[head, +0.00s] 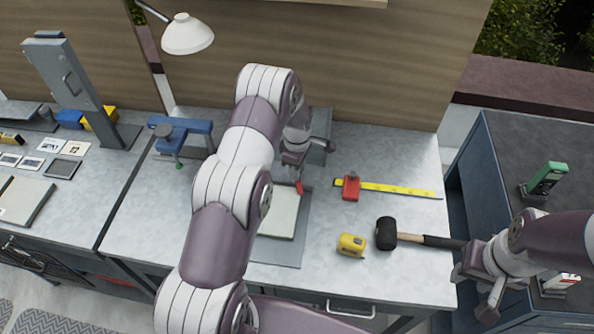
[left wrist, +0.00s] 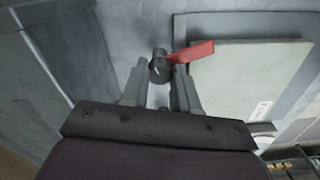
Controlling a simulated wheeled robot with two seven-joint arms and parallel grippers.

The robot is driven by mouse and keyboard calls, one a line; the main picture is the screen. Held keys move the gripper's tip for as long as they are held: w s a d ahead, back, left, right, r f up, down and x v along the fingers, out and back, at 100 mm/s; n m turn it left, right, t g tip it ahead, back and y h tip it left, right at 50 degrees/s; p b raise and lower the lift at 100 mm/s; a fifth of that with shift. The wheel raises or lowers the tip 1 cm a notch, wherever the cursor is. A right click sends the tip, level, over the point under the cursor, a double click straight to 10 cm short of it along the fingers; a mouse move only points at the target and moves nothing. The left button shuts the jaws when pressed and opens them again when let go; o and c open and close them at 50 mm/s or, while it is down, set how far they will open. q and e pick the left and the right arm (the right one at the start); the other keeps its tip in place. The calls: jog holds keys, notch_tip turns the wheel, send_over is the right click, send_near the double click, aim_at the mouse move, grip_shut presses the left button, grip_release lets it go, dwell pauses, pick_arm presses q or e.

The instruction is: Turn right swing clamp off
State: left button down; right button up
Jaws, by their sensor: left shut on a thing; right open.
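The swing clamp shows in the left wrist view as a dark round post (left wrist: 158,67) with a red arm (left wrist: 192,52) reaching right over the edge of a pale plate (left wrist: 245,80). In the head view its red arm (head: 299,187) shows at the plate's upper right, and the post is largely hidden. My left gripper (head: 294,160) is lowered there. In the left wrist view its fingers (left wrist: 158,90) are shut around the dark post. My right gripper (head: 480,285) is open and empty at the right, by the bench's edge.
A black mallet (head: 400,236), yellow tape measure (head: 351,244) and yellow rule with red slider (head: 390,189) lie right of the plate. A blue fixture (head: 185,130) stands left, under a white lamp (head: 187,35). A dark cabinet (head: 500,150) stands right.

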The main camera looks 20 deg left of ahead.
pick_arm(q)
jog(key=n+b, duration=0.1)
jog(key=n, duration=0.2)
jog(key=shift+f+n+b, duration=0.15)
jog(key=shift+n+b, duration=0.2)
jog(key=shift+n, duration=0.05)
jog(key=n+b, duration=0.1)
jog(key=n, duration=0.2)
jog(key=shift+n, duration=0.3)
jog(key=n+b, duration=0.1)
jog(key=n, duration=0.2)
jog(key=shift+n+b, duration=0.4)
jog(key=shift+n, duration=1.4)
jog(key=c, duration=0.8)
grip_release()
jog(key=shift+c, duration=0.2)
jog(key=shift+r, duration=0.25)
